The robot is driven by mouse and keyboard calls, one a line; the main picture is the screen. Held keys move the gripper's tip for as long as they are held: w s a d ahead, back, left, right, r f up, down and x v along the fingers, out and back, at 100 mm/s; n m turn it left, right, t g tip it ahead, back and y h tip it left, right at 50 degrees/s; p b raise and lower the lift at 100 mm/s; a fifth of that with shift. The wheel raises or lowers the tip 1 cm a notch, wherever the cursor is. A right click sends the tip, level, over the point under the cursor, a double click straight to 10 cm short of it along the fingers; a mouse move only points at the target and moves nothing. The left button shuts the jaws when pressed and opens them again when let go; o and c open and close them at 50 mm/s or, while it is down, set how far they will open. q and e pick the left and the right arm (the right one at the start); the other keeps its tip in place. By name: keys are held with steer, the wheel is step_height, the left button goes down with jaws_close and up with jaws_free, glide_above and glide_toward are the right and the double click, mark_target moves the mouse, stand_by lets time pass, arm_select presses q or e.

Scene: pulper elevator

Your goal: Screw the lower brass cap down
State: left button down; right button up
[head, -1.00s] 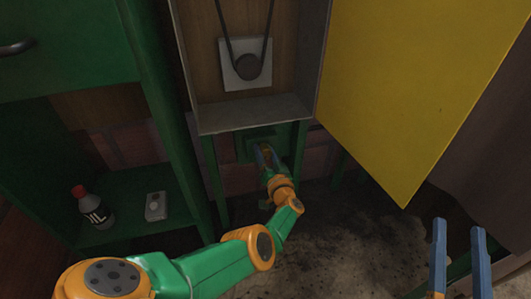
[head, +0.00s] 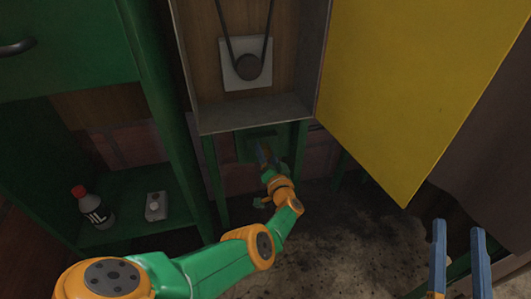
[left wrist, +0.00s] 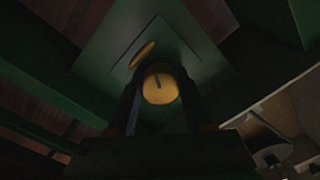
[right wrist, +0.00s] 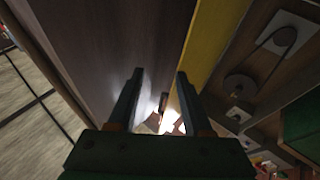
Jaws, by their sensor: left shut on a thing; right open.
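My left gripper (head: 264,156) is at the green box (head: 262,143) under the open cabinet. In the left wrist view its fingers (left wrist: 160,100) are shut on a round brass cap (left wrist: 159,88) with a dark slot. A second brass disc (left wrist: 143,54), seen tilted, is just beyond it, against the green plate (left wrist: 178,45). I cannot tell whether the held cap touches the plate. The fingers hide the cap in the head view. My right gripper (head: 459,250) is open and empty at the lower right, and also shows in its wrist view (right wrist: 160,95).
The open cabinet (head: 252,112) with a belt and pulley (head: 246,67) stands above the box. A yellow door panel (head: 400,90) hangs open to its right. Green shelving (head: 140,190) at the left holds a bottle (head: 92,208) and a small grey box (head: 156,206). Stained floor lies below.

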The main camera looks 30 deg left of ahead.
mark_target(266, 154)
arm_select(q)
steer(key=shift+c, duration=1.5)
jaws_free()
steer(key=shift+s+d+r+p, duration=0.1)
steer(key=shift+s+d+p, duration=0.4)
steer(key=shift+p, duration=0.1)
steer(key=shift+p+v, duration=0.5)
steer(key=shift+v, duration=0.3)
arm_select(e)
step_height(266, 154, down, 12)
steer(key=d+g+h, duration=0.2)
steer(key=g+h, duration=0.1)
steer(key=g, duration=0.4)
arm_select(q)
steer(key=shift+p+v, duration=0.5)
steer(key=shift+v, duration=0.45)
steer(key=shift+p+v, duration=0.4)
steer(key=shift+v, duration=0.6)
steer(key=shift+s, duration=0.1)
arm_select(e)
steer(key=s+d+f+m+g+h, duration=0.1)
steer(key=s+d+f+g, duration=0.2)
steer(key=s+f+g, duration=0.5)
step_height(266, 154, down, 2)
steer(key=shift+s+f+h, duration=0.2)
steer(key=shift+s+h, duration=0.1)
steer(key=shift+s, duration=0.7)
